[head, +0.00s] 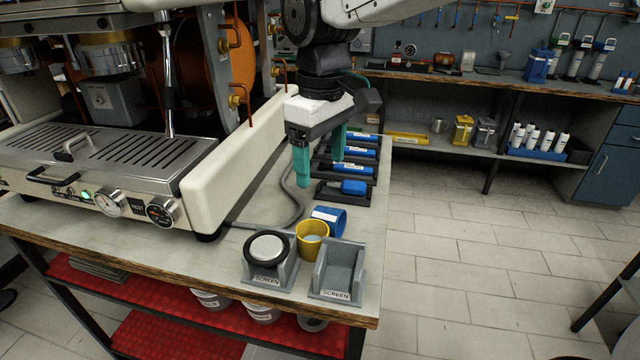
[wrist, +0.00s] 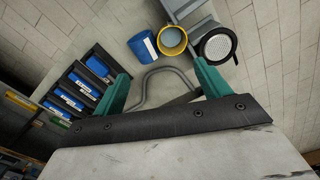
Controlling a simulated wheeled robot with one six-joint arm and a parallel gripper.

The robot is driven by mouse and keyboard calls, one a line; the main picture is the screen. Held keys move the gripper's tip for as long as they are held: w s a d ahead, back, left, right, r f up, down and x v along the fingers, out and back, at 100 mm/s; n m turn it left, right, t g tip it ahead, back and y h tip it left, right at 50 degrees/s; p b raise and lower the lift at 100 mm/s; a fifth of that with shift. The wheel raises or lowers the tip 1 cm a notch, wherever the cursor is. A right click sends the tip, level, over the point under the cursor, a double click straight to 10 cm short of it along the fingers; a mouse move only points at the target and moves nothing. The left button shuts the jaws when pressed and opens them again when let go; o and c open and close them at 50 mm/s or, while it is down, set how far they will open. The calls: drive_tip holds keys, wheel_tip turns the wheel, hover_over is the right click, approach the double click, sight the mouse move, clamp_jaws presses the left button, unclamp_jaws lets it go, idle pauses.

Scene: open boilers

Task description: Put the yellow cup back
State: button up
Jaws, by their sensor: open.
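The yellow cup (head: 311,239) stands on the front part of the bench, beside the blue cup (head: 331,219) and behind the two grey screen holders. It also shows in the wrist view (wrist: 172,41), with its open mouth visible, between the blue cup (wrist: 143,46) and the round screen (wrist: 217,45). My gripper (head: 320,165) is open and empty, with teal fingers. It hangs above the bench, behind the cups and near the dark rack. In the wrist view its fingers (wrist: 160,85) are spread wide, with the cups beyond them.
A round screen sits in the left holder (head: 270,276); the right holder (head: 338,275) is empty. A dark rack (head: 340,197) with several blue items lies along the bench's right edge. The espresso machine (head: 110,165) fills the left. A grey hose (head: 292,205) lies on the bench.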

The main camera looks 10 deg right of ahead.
wheel_tip(320, 180, up, 2)
drive_tip(key=shift+d+r, duration=0.1)
drive_tip(key=s+d+m, duration=0.4)
drive_tip(key=s+d, duration=0.4)
drive_tip(key=d, duration=0.5)
drive_tip(key=s+d+f+m+t, duration=0.1)
drive_tip(key=s+d+f+m, duration=0.4)
drive_tip(key=s, duration=0.6)
drive_tip(key=shift+s+d+f, duration=0.25)
drive_tip(key=shift+d+f, duration=0.25)
drive_tip(key=shift+d, duration=0.7)
